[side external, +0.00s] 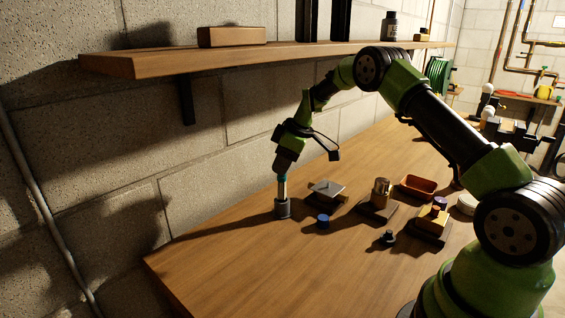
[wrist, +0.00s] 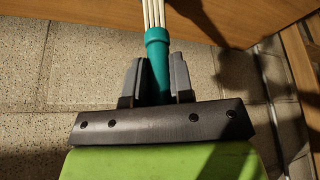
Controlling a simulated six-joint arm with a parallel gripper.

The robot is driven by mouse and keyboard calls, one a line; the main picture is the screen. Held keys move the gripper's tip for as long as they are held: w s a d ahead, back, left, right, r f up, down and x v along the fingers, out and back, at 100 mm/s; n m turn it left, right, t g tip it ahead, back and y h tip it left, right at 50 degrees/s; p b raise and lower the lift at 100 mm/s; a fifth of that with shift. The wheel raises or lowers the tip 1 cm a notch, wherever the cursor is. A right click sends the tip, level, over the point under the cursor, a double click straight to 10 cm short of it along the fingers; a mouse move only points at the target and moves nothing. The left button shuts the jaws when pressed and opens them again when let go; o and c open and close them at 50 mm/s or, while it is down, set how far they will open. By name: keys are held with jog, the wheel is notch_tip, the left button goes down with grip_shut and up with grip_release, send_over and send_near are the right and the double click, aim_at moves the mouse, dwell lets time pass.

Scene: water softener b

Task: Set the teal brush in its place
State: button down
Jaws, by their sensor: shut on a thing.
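The teal brush has a teal handle and a pale section of thin strands; it shows in the side view (side external: 283,187) and the wrist view (wrist: 157,52). My gripper (side external: 284,172) is shut on the teal handle, one grey finger on each side in the wrist view (wrist: 157,66). The pale section points down toward the table in the side view. A small dark grey cylindrical cup (side external: 283,209) stands on the table directly below the brush, near the wall. The brush's lower end meets the cup's top in the picture; I cannot tell whether it is inside.
A wooden shelf (side external: 150,62) overhangs. The table's left front is clear.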

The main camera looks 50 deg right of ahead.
jog(key=shift+f, duration=0.15)
jog(key=shift+f, duration=2)
jog(key=shift+f, duration=0.25)
jog(key=c, duration=0.9)
grip_release()
jog(key=v, duration=1)
